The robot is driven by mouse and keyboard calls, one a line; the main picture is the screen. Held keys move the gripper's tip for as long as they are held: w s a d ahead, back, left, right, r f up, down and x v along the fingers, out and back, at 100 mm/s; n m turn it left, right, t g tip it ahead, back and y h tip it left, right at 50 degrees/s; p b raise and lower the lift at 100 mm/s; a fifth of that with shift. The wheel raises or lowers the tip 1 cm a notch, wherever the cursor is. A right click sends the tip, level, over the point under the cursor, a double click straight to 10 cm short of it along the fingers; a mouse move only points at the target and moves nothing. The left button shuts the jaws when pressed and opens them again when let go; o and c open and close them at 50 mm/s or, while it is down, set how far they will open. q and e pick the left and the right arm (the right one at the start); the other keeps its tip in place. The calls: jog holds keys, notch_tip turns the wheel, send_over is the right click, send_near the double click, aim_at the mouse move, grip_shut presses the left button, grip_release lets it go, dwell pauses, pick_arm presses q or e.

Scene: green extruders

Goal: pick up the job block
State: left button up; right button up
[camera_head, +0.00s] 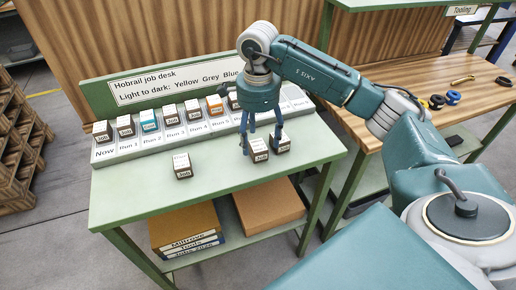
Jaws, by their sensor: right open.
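Several small dark-based job blocks with pale tops are in the head view. One job block (182,166) stands alone on the green desk (130,195). A second block (258,151) and a third block (281,146) stand close together on the desk to its right. My right gripper (261,143) points down with its fingers apart at the second block, one finger on its left and the other near the gap before the third block. I cannot tell whether the fingers touch either block. My left gripper is not in view.
A sloped rack (130,146) labelled Now and Run holds several blocks, including a blue-topped (148,120) and an orange-topped one (214,105). A sign (175,82) stands behind it. Boxes (270,205) sit on the lower shelf. The desk's front left is clear.

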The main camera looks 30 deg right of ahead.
aim_at(258, 146)
jog(key=shift+d+f+p, duration=0.1)
jog(key=shift+f+p, duration=0.2)
jog(key=shift+f, duration=0.1)
jog(key=f, duration=0.1)
jog(key=f+p, duration=0.1)
jog(key=f, duration=0.1)
jog(key=shift+w+d+f, duration=0.1)
jog(key=shift+w+f, duration=0.1)
jog(key=shift+f, duration=0.1)
jog(key=shift+w+f, duration=0.1)
jog(key=shift+f, duration=0.25)
jog(key=shift+c, duration=0.5)
jog(key=c, duration=1.2)
